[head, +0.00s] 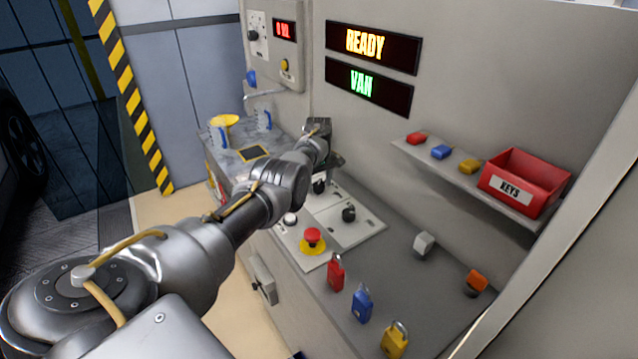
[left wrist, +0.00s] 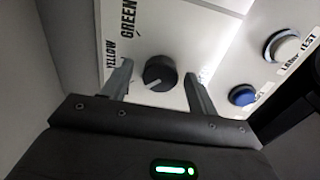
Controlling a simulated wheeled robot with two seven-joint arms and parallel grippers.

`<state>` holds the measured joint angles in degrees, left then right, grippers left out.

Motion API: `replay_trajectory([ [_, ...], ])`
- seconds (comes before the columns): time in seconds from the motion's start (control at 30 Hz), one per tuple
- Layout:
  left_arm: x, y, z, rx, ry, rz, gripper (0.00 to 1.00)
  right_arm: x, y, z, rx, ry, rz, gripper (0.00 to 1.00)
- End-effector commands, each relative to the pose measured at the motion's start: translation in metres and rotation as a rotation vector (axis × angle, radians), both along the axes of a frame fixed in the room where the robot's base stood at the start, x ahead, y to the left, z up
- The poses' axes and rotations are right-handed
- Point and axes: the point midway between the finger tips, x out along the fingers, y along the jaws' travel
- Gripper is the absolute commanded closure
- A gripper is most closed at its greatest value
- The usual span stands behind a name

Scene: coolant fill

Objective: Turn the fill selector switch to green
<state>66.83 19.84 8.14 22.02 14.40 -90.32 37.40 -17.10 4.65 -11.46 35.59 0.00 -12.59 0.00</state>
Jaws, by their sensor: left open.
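The fill selector switch is a round dark knob (left wrist: 160,73) on a white panel in the left wrist view. The words YELLOW and GREEN are printed to its left and upper left. A pale pointer mark on the knob angles to the lower left, not toward GREEN. My left gripper (left wrist: 158,76) is open, with one finger on each side of the knob; I cannot tell whether either touches it. In the head view my left gripper (head: 328,168) is over the console's far part, close to a dark knob (head: 318,187). My right gripper is not in view.
A white button (left wrist: 286,46) and a blue button (left wrist: 242,95) sit right of the knob. The console also holds a red emergency button (head: 312,237), another dark knob (head: 348,213) and several padlocks (head: 361,303). A red KEYS bin (head: 524,180) stands on a shelf. Signs read READY and VAN.

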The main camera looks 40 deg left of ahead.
Motion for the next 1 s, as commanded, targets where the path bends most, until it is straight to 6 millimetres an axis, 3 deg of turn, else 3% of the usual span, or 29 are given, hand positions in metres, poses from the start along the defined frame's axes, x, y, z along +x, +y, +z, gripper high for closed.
replay_trajectory([
  [0.07, -0.0003, 0.0005, 0.0000, 0.000, 0.000, 0.001, 0.41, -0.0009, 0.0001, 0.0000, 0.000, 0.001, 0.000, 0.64],
  [0.4, -0.0004, 0.0005, 0.0002, 0.000, 0.000, 0.001, 0.84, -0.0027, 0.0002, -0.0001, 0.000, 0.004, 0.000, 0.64],
  [0.73, -0.0006, 0.0006, 0.0008, -0.001, 0.001, -0.043, 0.85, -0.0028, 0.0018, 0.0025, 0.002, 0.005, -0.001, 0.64],
  [1.0, -0.0002, 0.0005, 0.0016, -0.001, 0.000, -0.218, 0.85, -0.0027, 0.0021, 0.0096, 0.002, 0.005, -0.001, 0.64],
])
